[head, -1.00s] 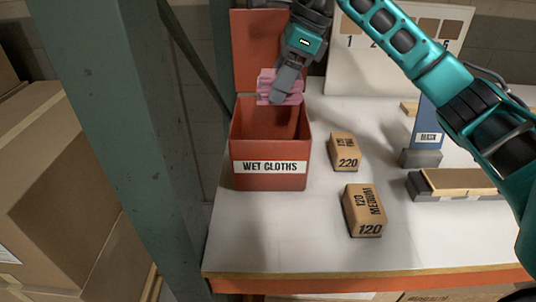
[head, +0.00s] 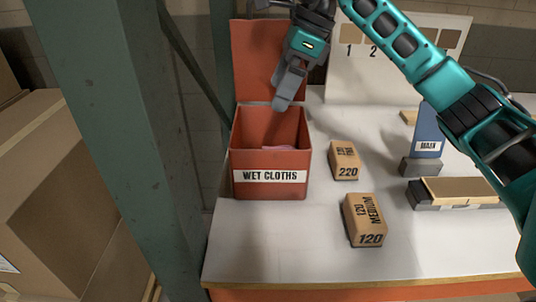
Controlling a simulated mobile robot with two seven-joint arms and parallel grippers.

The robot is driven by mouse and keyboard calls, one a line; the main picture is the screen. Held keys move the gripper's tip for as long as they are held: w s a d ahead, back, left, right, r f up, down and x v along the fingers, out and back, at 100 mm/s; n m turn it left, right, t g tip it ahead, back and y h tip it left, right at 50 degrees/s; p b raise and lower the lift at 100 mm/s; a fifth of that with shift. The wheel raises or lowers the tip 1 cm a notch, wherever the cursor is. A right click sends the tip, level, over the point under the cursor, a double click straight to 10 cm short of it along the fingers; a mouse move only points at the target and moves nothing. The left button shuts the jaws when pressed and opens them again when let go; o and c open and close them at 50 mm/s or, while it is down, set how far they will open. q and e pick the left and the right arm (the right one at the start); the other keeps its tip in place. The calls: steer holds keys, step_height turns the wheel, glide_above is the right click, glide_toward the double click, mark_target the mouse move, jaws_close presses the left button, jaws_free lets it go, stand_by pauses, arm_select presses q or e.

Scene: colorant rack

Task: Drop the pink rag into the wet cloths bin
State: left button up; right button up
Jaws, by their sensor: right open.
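The wet cloths bin (head: 271,190) is a red box with a white "WET CLOTHS" label, standing at the left end of the table with its lid raised at the back. The pink rag (head: 277,148) lies inside the bin; only a small strip of it shows above the front wall. My right gripper (head: 283,106) is above the bin's opening, pointing down, open and empty. My left gripper is not in view.
Two sanding blocks, marked 220 (head: 344,160) and 120 (head: 363,220), lie right of the bin. A blue labelled piece (head: 428,125) and a wood-topped block (head: 460,191) are further right. A green post (head: 130,150) stands left.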

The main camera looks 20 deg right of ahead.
steer(key=p+v, duration=0.1)
steer(key=v, duration=1)
steer(key=shift+r, duration=0.3)
steer(key=shift+d, duration=0.15)
